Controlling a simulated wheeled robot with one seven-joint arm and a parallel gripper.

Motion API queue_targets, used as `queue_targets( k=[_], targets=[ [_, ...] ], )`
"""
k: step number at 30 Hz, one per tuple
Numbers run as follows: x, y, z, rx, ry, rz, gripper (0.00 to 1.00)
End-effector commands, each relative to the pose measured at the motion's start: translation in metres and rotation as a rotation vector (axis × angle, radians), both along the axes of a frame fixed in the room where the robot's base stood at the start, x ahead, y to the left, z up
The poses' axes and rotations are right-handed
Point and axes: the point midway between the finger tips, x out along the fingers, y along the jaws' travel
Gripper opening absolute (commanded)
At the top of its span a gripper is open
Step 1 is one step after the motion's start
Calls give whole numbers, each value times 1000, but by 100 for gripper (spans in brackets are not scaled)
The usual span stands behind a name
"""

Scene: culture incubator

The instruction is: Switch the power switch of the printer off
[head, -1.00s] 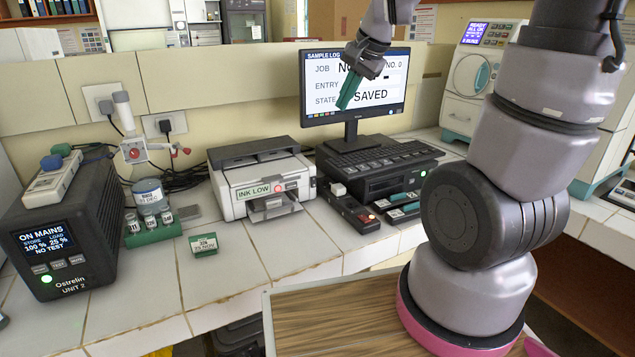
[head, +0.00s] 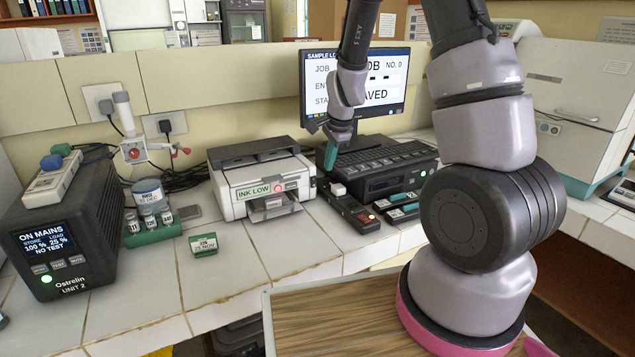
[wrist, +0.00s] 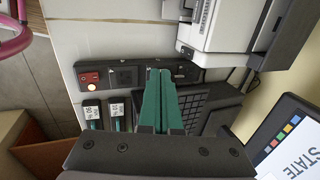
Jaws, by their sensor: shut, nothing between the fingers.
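The printer (head: 240,207) is a white and dark-grey box on the counter, with a green "INK LOW" label and a small red-lit button (head: 278,188) on its front. Its white side also shows in the wrist view (wrist: 222,25). Right of it lies a black switch strip (head: 350,208) with a lit red switch (head: 367,217) at its near end; the strip also appears in the wrist view (wrist: 140,77). I cannot tell which switch is the printer's. My gripper (head: 328,158) has green fingers, shut and empty, above the strip's far end. In the wrist view its fingertips (wrist: 160,75) overlap the strip.
A keyboard (head: 375,160) on a black unit and a monitor (head: 390,85) stand close right of and behind my gripper. Small labelled green-and-black items (head: 403,210) lie right of the strip. Left are a green tag block (head: 203,246) and a black power unit (head: 65,230).

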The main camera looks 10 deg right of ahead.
Motion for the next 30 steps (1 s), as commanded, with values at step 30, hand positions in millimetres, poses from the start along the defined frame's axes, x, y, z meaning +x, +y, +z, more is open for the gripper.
queue_targets(
  k=[30],
  targets=[
    [63,17,-99,0,-1,2,0]
  ],
)
